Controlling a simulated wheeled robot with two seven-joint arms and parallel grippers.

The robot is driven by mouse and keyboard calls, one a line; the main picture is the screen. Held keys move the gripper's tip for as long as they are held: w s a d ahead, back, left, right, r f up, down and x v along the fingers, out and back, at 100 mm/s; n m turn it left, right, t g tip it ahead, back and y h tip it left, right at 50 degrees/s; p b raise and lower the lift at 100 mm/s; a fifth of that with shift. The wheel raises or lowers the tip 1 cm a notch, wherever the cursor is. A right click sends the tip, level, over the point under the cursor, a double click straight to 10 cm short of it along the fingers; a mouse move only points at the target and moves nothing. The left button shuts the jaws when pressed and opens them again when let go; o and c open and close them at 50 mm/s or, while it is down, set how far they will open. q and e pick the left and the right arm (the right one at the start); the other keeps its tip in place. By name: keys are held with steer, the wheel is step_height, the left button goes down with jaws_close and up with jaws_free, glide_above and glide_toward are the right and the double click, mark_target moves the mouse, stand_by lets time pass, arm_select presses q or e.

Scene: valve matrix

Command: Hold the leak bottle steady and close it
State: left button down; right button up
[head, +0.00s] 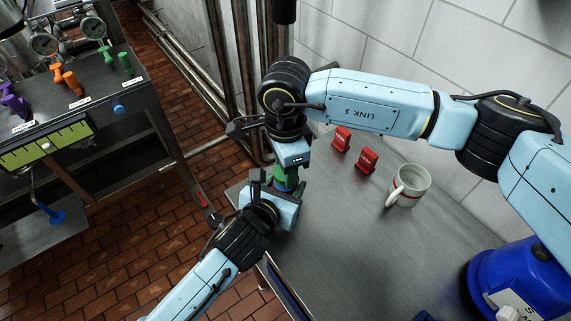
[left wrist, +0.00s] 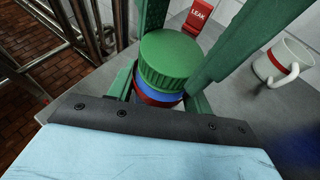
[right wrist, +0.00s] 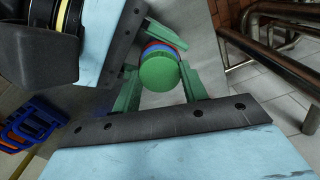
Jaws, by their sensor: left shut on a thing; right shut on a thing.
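The leak bottle (left wrist: 157,88) stands on the grey bench near its left edge. It has a ribbed green cap (left wrist: 172,58), with blue and red bands below it. The cap also shows in the right wrist view (right wrist: 160,73). My left gripper (head: 282,194) is shut on the bottle's body, low beside the bands. My right gripper (head: 288,168) comes in from the far side and is shut at the height of the cap. In the head view the two grippers hide most of the bottle. Whether the cap sits fully down cannot be told.
Two red LEAK signs (head: 366,160) and a white mug (head: 409,186) stand right of the bottle. A blue drum (head: 520,280) is at the lower right. A tiled wall with pipes (head: 232,70) rises behind. A cart (head: 60,140) with coloured valves is at left. The bench's middle is free.

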steer(key=m, duration=0.4)
steer(key=o, duration=1.1)
steer(key=shift+r, duration=2.3)
steer(key=shift+c, duration=0.5)
